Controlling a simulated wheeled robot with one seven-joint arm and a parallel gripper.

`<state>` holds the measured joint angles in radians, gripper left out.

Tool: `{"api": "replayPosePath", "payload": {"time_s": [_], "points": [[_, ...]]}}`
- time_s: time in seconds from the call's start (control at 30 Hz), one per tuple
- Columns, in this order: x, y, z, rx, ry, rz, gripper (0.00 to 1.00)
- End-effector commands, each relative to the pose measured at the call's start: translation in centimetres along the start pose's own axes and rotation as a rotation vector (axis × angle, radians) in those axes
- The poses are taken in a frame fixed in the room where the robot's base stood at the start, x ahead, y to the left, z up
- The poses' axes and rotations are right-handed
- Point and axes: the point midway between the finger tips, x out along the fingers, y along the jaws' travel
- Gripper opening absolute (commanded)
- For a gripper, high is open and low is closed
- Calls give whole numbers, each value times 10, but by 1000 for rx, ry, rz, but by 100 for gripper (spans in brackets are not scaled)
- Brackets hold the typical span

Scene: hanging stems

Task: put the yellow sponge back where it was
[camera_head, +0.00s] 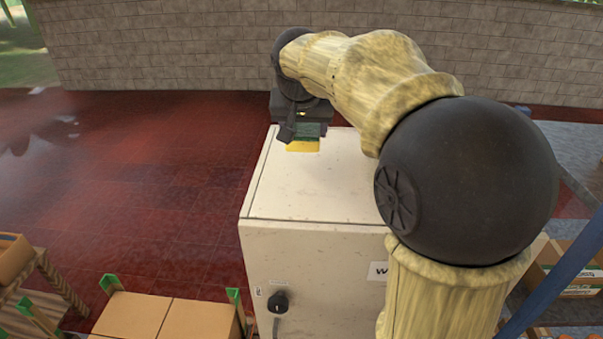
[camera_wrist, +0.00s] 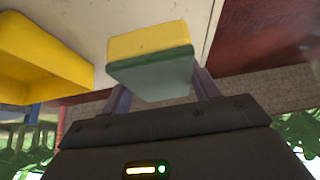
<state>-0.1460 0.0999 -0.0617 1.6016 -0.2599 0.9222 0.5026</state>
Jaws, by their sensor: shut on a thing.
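The yellow sponge (camera_head: 303,146) has a green scouring layer and is at the far left part of the white cabinet's top (camera_head: 325,185). In the wrist view the sponge (camera_wrist: 150,42) sits between the two fingers, yellow side against or just over the white surface, green side towards the camera. My gripper (camera_head: 304,132) is shut on it; the fingers also show in the wrist view (camera_wrist: 160,85). I cannot tell whether the sponge touches the cabinet top. My arm hides the right part of that top.
A yellow open tray (camera_wrist: 40,62) lies left of the sponge in the wrist view; my arm hides it in the head view. Cardboard boxes (camera_head: 155,318) stand at the front left. A brick wall (camera_head: 160,45) runs behind. The cabinet top in front of the sponge is clear.

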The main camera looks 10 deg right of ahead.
Motion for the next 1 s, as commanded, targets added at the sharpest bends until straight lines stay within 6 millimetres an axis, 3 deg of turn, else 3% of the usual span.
{"api": "replayPosePath", "payload": {"time_s": [0.3,0.7,1.0], "points": [[3,-1,2,-2,-1,-1,17],[48,-1,31,-3,0,0,17],[50,-1,32,-1,0,0,17]]}}
